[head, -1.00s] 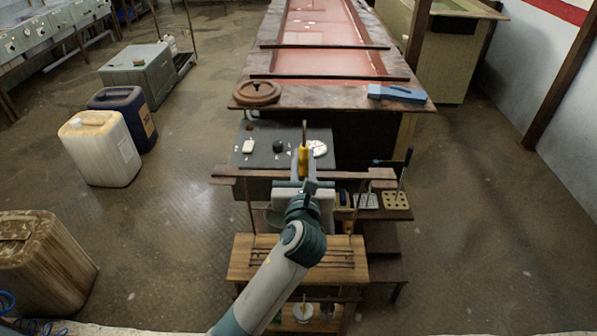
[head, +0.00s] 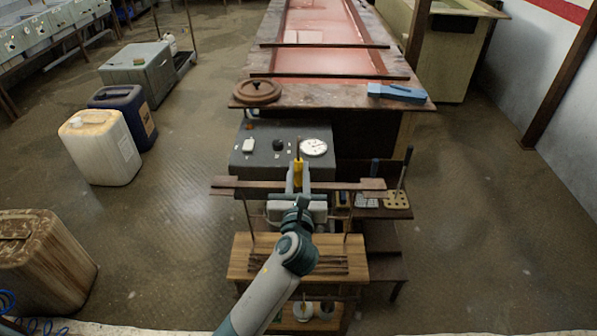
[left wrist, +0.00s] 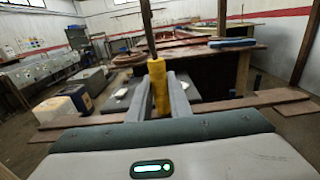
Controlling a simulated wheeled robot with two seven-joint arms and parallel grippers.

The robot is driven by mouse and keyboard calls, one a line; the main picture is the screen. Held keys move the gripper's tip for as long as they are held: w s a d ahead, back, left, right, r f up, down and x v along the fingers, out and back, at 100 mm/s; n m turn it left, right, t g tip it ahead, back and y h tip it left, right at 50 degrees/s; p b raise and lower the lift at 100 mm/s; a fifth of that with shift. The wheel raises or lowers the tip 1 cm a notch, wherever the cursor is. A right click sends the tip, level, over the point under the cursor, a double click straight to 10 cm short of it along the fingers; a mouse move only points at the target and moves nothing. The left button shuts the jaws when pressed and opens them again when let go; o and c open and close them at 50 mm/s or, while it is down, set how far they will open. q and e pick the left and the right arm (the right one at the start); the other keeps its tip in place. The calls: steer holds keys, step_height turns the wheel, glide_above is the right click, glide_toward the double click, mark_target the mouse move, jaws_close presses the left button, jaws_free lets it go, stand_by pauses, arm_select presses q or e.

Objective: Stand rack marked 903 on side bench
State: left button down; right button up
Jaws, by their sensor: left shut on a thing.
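My left gripper (head: 298,182) is shut on a yellow grip piece (head: 298,170) with a dark stem rising from its top. In the left wrist view the yellow piece (left wrist: 158,88) stands upright between the two grey fingers (left wrist: 175,92). No marking 903 is readable, and I cannot tell how much of the rack hangs below, hidden by my gripper and arm. A brown wooden rail (head: 228,187) runs across just behind the gripper. A wooden bench (head: 243,259) with thin dark rods on it lies below my arm. My right gripper is not in view.
A grey box (head: 262,158) with a white dial (head: 313,147) stands beyond the rail. A low dark shelf at right holds a tan perforated block (head: 397,199) and upright tools. A long red-lined tank (head: 335,62) lies behind. Jerrycans (head: 100,150) stand left; the right floor is clear.

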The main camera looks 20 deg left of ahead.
arm_select(q)
steer(key=c, duration=1.6)
jaws_free()
steer(key=shift+c, duration=0.2)
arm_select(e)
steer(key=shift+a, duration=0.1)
arm_select(q)
steer(key=shift+s, duration=0.1)
